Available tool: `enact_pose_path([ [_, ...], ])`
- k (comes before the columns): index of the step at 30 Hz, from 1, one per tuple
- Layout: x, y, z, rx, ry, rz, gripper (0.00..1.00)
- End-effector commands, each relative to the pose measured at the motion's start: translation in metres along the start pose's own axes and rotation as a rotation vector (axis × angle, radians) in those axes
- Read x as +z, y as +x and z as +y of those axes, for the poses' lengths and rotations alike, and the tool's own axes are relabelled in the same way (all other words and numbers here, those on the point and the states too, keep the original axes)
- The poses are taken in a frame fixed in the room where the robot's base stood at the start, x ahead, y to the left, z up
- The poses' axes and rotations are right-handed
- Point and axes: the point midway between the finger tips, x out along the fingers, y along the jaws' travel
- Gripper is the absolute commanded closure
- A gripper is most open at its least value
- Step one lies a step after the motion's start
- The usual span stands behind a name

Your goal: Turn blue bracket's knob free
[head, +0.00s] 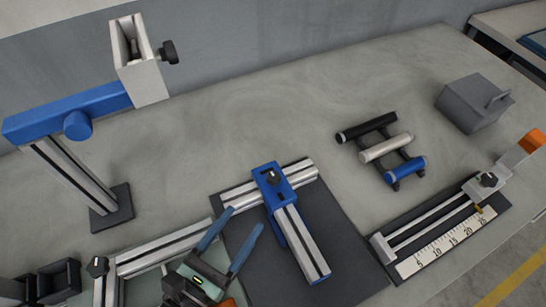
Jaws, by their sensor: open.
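A blue bracket (266,187) sits across a silver rail on a dark mat, with a second silver rail running from it toward the front. A small black knob (273,177) stands on top of the bracket. My gripper (238,227) is open, its two blue fingers spread and pointing toward the back. It is in front and to the left of the knob, apart from it, with nothing visible between the fingers. The fingers overlap part of the rails in the picture, so their height is hard to tell.
A tall stand with a blue arm (70,110) and round blue knob rises at left. Another rail frame with a black knob (97,266) is at front left. Rollers (386,148), a grey box (474,102) and a scaled slide (446,243) stand right. The table's back middle is clear.

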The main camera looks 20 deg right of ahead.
Motion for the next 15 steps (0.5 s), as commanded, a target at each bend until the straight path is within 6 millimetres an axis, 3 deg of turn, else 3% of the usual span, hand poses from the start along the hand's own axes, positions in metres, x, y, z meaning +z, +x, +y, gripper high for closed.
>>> enact_pose_path([
  [5, 0.001, 0.024, -0.001, -0.006, -0.001, -0.001, 0.33],
  [15, 0.002, 0.094, -0.001, -0.004, 0.003, 0.0, 0.33],
])
